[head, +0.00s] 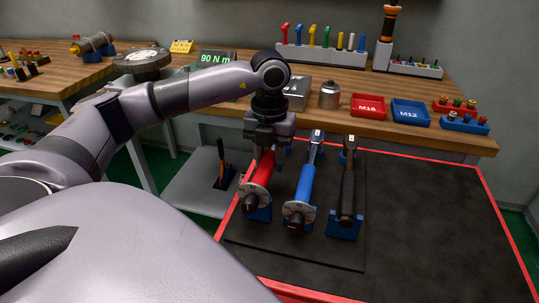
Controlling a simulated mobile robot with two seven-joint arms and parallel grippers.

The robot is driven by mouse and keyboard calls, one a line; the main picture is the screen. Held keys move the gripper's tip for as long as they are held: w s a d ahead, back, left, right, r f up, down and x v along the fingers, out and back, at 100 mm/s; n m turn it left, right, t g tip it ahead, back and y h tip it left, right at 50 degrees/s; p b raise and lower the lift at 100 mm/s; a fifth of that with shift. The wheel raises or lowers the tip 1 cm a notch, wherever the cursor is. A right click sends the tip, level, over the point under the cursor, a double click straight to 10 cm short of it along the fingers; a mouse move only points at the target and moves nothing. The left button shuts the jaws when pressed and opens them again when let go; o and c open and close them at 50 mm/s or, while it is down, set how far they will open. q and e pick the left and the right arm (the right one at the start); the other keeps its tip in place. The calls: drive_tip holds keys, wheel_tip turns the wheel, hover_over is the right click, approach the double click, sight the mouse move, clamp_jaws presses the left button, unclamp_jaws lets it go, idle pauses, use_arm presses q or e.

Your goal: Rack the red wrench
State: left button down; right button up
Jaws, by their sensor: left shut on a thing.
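The red wrench (263,168) is at the left of a row of three wrenches, its dark round head toward me. A blue holder (259,213) shows beneath that head; I cannot tell whether the wrench rests in it or hangs just above. My left gripper (265,150) points down from above and is shut on the red wrench's far part, hiding that end. The blue wrench (306,180) and the black wrench (347,190) lie beside it on blue holders. My right gripper is not in view.
The holders stand on a dark mat (295,247) on a red-edged black top (430,220), clear on the right. Behind is a wooden bench with a red M16 bin (368,107), a blue M12 bin (410,112), a metal canister (329,95) and a 90 N m display (216,60).

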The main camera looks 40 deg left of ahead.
use_arm(q)
drive_tip(key=shift+f+b, duration=0.3)
drive_tip(key=shift+f, duration=0.15)
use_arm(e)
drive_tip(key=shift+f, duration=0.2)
use_arm(q)
drive_tip(key=shift+f+b, duration=0.45)
drive_tip(key=shift+f, duration=0.2)
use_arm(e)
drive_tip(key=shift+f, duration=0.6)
use_arm(q)
drive_tip(key=shift+f, duration=0.15)
drive_tip(key=c, duration=0.7)
unclamp_jaws()
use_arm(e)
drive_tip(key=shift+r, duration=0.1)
use_arm(q)
drive_tip(key=shift+o, duration=0.2)
wheel_tip(320, 180, up, 7)
drive_tip(key=shift+r, duration=0.1)
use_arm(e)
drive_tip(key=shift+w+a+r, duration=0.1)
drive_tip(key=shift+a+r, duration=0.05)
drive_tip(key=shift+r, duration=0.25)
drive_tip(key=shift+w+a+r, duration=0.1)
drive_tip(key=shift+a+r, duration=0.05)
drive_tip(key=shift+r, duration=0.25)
use_arm(q)
drive_tip(key=shift+p, duration=0.3)
